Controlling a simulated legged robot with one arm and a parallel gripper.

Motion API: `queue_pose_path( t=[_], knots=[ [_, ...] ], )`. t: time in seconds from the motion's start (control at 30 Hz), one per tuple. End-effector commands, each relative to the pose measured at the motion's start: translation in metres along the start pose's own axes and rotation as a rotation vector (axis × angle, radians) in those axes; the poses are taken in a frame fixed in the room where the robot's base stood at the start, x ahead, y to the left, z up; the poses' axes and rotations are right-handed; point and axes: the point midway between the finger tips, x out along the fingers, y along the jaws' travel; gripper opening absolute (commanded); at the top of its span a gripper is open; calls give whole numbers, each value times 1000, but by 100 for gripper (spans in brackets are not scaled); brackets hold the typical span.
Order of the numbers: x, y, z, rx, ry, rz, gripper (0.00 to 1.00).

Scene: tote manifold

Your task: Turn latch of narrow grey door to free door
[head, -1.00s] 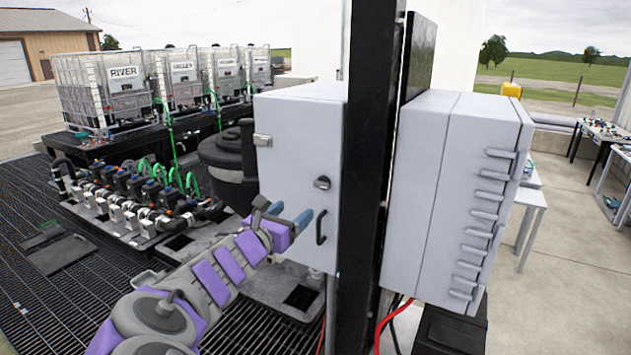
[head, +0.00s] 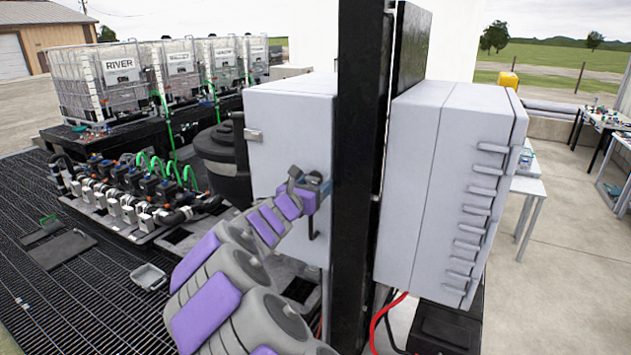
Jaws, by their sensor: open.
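The narrow grey door (head: 288,140) is the front of the light grey cabinet left of the black post. It looks closed. Its dark vertical pull handle (head: 313,224) shows in part just below my gripper. My gripper (head: 325,186) is raised against the right side of the door, at the height of the latch. It is open, with its blue fingertips towards the door. The latch is hidden behind the gripper, and I cannot tell whether the fingers are around it or touching it.
A black post (head: 357,180) stands close to the right of my gripper. A wider grey cabinet (head: 440,190) is beyond it, with red cables (head: 378,322) below. A black lidded drum (head: 222,165) is left of the door. A pipe manifold (head: 125,190) stands on the grating.

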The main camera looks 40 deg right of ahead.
Motion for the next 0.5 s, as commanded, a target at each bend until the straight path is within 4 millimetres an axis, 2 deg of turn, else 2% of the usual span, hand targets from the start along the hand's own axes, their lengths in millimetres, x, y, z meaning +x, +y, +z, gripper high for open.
queue_pose_path(
  t=[0.2, 0.5],
  knots=[
    [6, 7, 5, -3, -12, 3, 72],
    [18, -2, 3, 1, -5, 0, 71]
  ],
)
